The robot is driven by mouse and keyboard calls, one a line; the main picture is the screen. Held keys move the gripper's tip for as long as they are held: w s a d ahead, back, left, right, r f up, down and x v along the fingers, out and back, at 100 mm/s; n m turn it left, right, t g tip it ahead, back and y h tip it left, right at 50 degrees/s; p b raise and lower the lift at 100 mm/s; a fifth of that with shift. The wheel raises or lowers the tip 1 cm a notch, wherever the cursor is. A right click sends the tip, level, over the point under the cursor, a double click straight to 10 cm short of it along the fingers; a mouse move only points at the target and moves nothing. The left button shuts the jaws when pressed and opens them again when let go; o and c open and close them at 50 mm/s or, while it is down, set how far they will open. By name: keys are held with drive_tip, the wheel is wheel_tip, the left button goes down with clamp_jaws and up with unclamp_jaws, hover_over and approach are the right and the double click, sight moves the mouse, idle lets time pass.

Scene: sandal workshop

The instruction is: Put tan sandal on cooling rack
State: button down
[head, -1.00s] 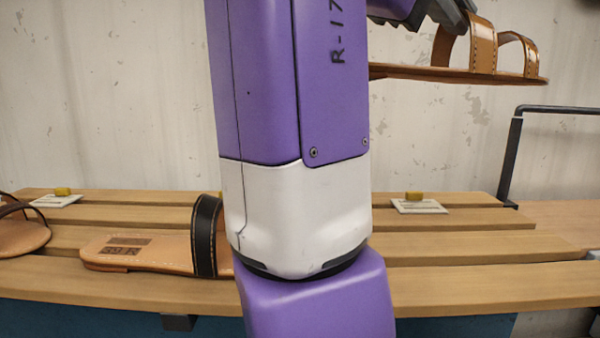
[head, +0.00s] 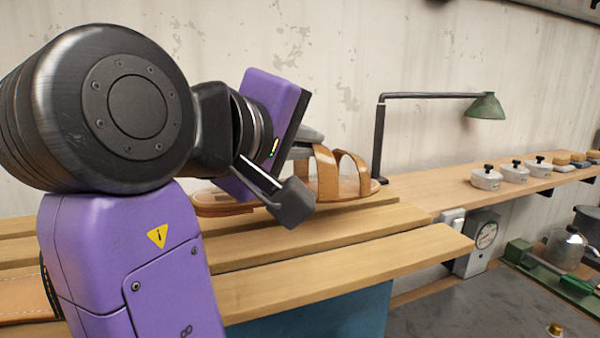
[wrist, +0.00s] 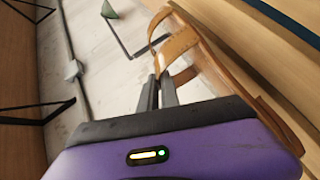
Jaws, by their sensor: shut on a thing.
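The tan sandal (head: 328,172) has a flat sole and two tan straps with small buckles. My gripper (head: 308,148) is shut on it; in the wrist view the two grey fingers (wrist: 158,88) close together at a strap of the sandal (wrist: 182,42). The sandal is level, sole down, at the far side of the slatted wooden cooling rack (head: 345,262). Its sole is very close to the slats; I cannot tell whether it touches. The heel end shows left of my wrist, and the middle is hidden behind it. The slats also show in the wrist view (wrist: 285,62).
A green lamp (head: 486,106) on a dark bent arm stands just right of the sandal. A wooden shelf (head: 445,196) with several white lidded pots runs right. A gauge (head: 484,240) hangs below it. The near slats right of my arm are clear.

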sight(306, 181)
drive_tip(key=shift+f+p, duration=0.35)
drive_tip(key=shift+f, duration=2.2)
drive_tip(key=c, duration=1.6)
unclamp_jaws()
drive_tip(key=shift+f, duration=0.1)
drive_tip(key=shift+o, duration=0.2)
drive_tip(key=b+v, duration=0.2)
drive_tip(key=v, duration=1)
drive_tip(key=shift+b, duration=0.35)
drive_tip(key=shift+a, duration=0.1)
